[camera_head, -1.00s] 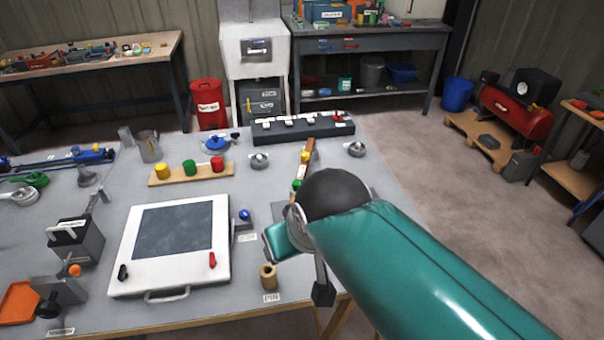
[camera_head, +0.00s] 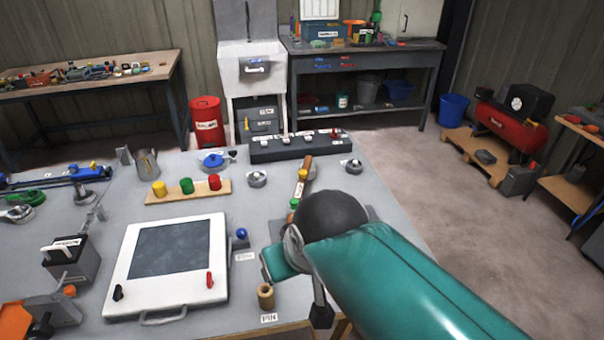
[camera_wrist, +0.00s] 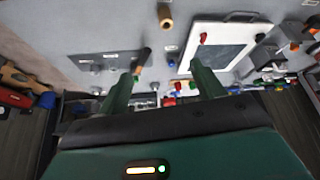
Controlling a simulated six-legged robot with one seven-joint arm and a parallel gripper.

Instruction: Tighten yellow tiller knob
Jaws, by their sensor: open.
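The yellow knob (camera_head: 302,174) sits on a brown wooden tiller bar (camera_head: 305,164), right of centre on the grey bench (camera_head: 205,325) in the head view. A green knob (camera_head: 294,203) is at the nearer end of the bar, close to my arm's dark round joint. My gripper (camera_wrist: 162,70) is open in the wrist view, with two green fingers spread apart and nothing visible held between them. It points down over the bench. I cannot pick out the yellow knob for sure in the wrist view. My arm hides part of the bench behind it in the head view.
A white framed panel (camera_head: 123,284) with a red and a black handle lies left of my arm. A wooden pin piece (camera_head: 265,297) stands near the front edge. A wooden strip (camera_head: 222,193) carries yellow, green and red knobs. A black switch strip (camera_head: 262,153) lies behind.

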